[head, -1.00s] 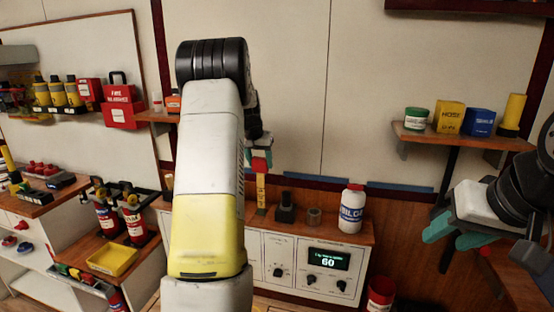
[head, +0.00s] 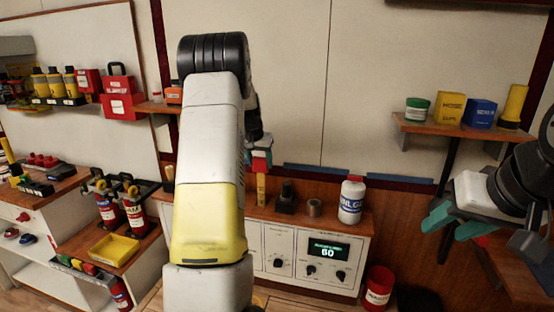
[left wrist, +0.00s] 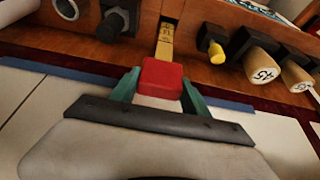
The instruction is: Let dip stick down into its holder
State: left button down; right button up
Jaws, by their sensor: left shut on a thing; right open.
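The dip stick is a yellow strip (head: 261,188) with a red grip block, which shows in the left wrist view (left wrist: 161,79). My left gripper (head: 260,158) is shut on the red block, with a green finger on each side. The strip hangs upright below it, over the cabinet's wooden top. In the left wrist view the strip's far end meets a dark-edged piece (left wrist: 172,8), which looks like the holder. I cannot tell how deep the strip sits in it. My right gripper (head: 462,226) is open and empty at the right.
My left arm hides part of the cabinet top.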

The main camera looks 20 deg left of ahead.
aim_at(261, 193)
pick_arm(q)
jog(key=shift+f, duration=7.05)
jog(key=shift+c, duration=2.2)
grip_release()
jog(key=v, duration=0.8)
